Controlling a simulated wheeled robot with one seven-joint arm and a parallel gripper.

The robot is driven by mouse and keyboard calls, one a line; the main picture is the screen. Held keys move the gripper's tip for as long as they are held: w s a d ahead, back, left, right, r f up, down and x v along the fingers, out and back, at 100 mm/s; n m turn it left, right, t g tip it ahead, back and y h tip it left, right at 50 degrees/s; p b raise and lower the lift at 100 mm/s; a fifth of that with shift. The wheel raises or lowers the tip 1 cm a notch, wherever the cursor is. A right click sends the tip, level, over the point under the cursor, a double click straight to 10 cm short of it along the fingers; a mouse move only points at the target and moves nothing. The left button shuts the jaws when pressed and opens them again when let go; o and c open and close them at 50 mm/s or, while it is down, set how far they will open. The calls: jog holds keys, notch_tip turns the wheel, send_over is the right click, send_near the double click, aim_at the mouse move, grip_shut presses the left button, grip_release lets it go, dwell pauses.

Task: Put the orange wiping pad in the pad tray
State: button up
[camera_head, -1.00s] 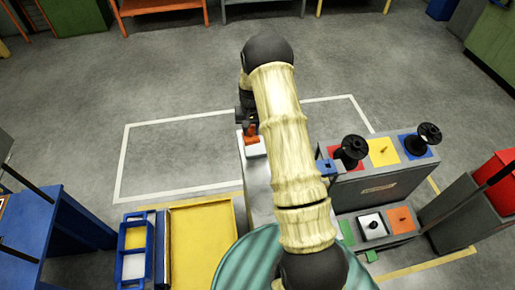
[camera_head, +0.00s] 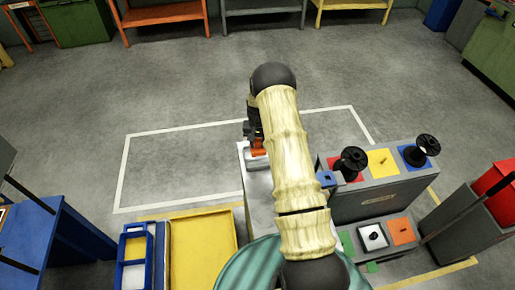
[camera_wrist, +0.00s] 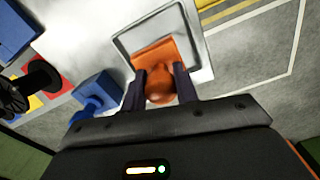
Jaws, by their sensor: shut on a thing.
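The orange wiping pad (camera_wrist: 155,52), with a round orange knob, is between my gripper's dark fingers (camera_wrist: 160,84) in the wrist view. My gripper is shut on the knob. Behind the pad is the shallow grey pad tray (camera_wrist: 197,45) with a raised rim; the pad overlaps its inside, toward the near side. I cannot tell whether the pad touches the tray floor. In the head view the pad (camera_head: 259,147) shows as a small orange patch below my gripper (camera_head: 256,138), at the far end of the pale bench; the tray is partly hidden by my arm.
A grey rack (camera_head: 380,195) with black spools on coloured squares stands to the right. A blue block (camera_wrist: 97,88) sits beside the tray on the bench. A yellow tray (camera_head: 203,250) and a blue divided bin (camera_head: 135,259) lie left of the bench. The floor beyond is clear.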

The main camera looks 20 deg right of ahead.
aim_at(258, 148)
jog(key=shift+f, duration=0.15)
jog(key=shift+f+p, duration=0.7)
jog(key=shift+f, duration=1.35)
jog(key=shift+f, duration=0.15)
jog(key=o, duration=1)
jog(key=shift+c, duration=0.2)
notch_tip(258, 148, up, 12)
jog(key=b, duration=0.3)
jog(key=shift+r, duration=0.2)
